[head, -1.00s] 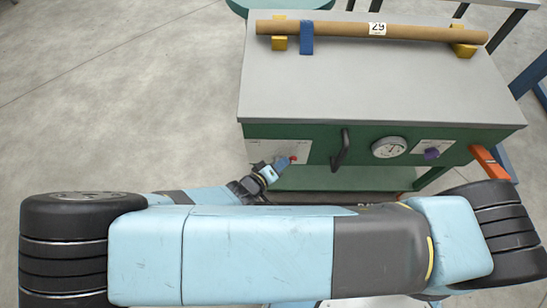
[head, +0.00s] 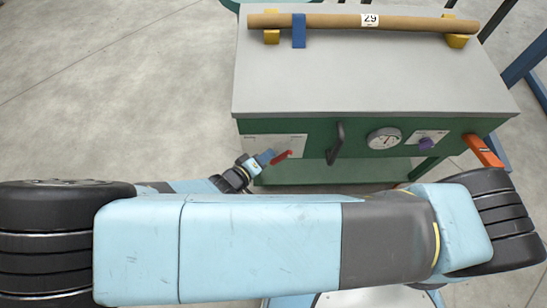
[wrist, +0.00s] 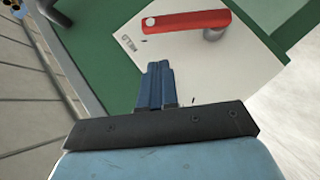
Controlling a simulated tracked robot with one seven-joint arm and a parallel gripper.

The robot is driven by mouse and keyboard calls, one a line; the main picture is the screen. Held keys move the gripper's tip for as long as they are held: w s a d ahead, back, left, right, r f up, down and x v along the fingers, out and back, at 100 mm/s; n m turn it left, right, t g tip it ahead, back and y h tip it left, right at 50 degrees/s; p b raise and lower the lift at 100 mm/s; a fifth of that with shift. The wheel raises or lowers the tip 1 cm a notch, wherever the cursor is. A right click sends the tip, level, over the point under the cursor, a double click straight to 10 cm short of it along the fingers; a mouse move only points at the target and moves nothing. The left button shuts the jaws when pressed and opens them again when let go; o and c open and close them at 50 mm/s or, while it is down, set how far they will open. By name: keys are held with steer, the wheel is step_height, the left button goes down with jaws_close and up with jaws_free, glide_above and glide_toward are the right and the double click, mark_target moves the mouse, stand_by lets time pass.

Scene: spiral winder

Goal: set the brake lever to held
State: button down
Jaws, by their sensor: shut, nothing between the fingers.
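The brake lever (head: 282,158) is a red handle on a pale plate (head: 262,146) at the left of the green machine front. In the wrist view the red lever (wrist: 186,21) runs from a grey pivot at its right to a rounded tip at its left. The tip lies close to printing that seems to read HELD (wrist: 130,42). My gripper (wrist: 157,68) is shut and empty, with its blue fingertips over the plate, a little apart from the lever in the picture. In the head view my gripper (head: 266,157) is just left of the lever.
A black handle (head: 335,144), a gauge (head: 384,138), a purple knob (head: 427,144) and an orange lever (head: 484,151) sit to the right. A cardboard tube (head: 370,20) rests on the machine's grey top. Bare floor lies to the left.

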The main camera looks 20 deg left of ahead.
steer(key=v, duration=0.9)
steer(key=shift+s+r, duration=0.15)
steer(key=shift+r, duration=0.1)
steer(key=shift+d, duration=0.15)
steer(key=w+d+r+m+g+h, duration=0.1)
steer(key=w+d+r+m+g, duration=0.3)
steer(key=w+r, duration=0.6)
steer(key=w+d+r+m+g, duration=0.1)
steer(key=w+d+r+g, duration=0.45)
steer(key=w+r, duration=0.5)
steer(key=w+d+r+m+g+y, duration=0.2)
steer(key=w+d+r+g+y, duration=0.15)
steer(key=d+r, duration=1)
steer(key=s+d+r+m+t+y, duration=0.1)
steer(key=s+d+r+t, duration=0.1)
steer(key=s+d+r, duration=0.2)
steer(key=s+d+r+m+t+y, duration=0.1)
steer(key=s+d+r+t, duration=0.2)
steer(key=d+r, duration=0.8)
steer(key=shift+s+d+t, duration=0.3)
steer(key=shift+s+d, duration=0.45)
steer(key=shift+d, duration=1.25)
